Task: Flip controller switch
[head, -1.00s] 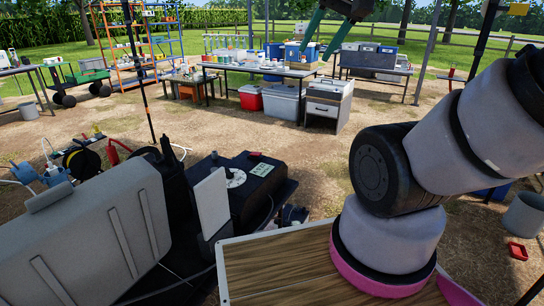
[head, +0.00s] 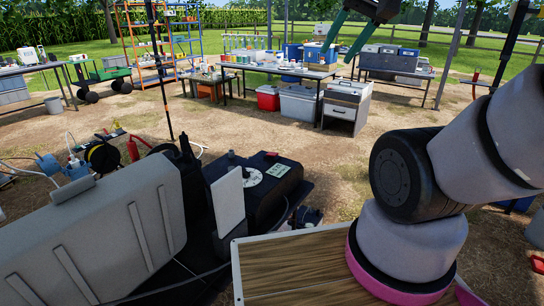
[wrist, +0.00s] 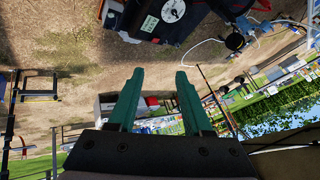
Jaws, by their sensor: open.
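A black box (head: 292,189) with a white round dial (head: 253,177) and a pale label stands at the middle of the head view. A small red piece (head: 271,156) sits on its top edge; I cannot tell whether it is a switch. In the head view my gripper (head: 348,45) is high at the top, well apart from the box.
A grey case (head: 90,240) stands left of the box, and a wooden surface (head: 300,262) lies in front. Tables with bottles (head: 275,70), coolers (head: 298,102) and shelves (head: 150,40) stand behind. Bare dirt between is mostly clear. A fire extinguisher (head: 133,150) stands at left.

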